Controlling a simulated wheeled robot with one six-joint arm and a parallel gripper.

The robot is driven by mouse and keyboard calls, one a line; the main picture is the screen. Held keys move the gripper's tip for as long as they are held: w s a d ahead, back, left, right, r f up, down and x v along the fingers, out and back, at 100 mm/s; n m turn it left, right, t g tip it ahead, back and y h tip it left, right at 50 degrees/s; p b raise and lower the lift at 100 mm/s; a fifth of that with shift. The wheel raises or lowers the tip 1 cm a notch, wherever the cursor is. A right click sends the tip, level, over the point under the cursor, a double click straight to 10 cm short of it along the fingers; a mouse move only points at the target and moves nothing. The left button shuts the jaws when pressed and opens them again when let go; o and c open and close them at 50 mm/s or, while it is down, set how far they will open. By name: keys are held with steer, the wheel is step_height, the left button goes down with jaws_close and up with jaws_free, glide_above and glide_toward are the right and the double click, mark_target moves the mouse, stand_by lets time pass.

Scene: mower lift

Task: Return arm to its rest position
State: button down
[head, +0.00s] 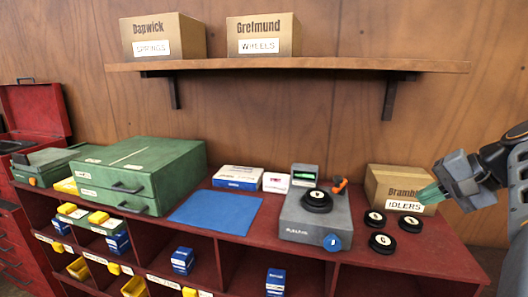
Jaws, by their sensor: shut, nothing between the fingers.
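My gripper (430,193) is at the right of the head view, on the end of my arm, which comes in from the right edge. Its green fingers point left and are shut with nothing between them. They overlap the right part of the cardboard box marked "Brambl..." and "IDLERS" (386,187), hiding the end of its name. I cannot tell whether they touch it. Several black discs (383,243) with pale centres lie on the red bench top in front of the box, below the gripper.
A grey device (300,222) with a blue knob and a black disc on top stands left of the discs. A blue mat (214,211) and green case (150,170) are further left. A wall shelf (300,64) holds two cardboard boxes. The mat is bare.

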step_height(320, 180, down, 14)
steer(key=s+g+h, duration=0.2)
steer(key=h, duration=0.3)
steer(key=s+a+f+n, duration=0.3)
steer(key=a+f+n, duration=0.1)
steer(key=a, duration=0.4)
steer(key=s+a+f+n+h, duration=0.1)
steer(key=s+a+f+n, duration=0.2)
steer(key=a, duration=0.5)
steer(key=shift+s+f+n+t, duration=0.3)
steer(key=shift+s+f+n, duration=0.1)
steer(key=shift+f+n, duration=0.5)
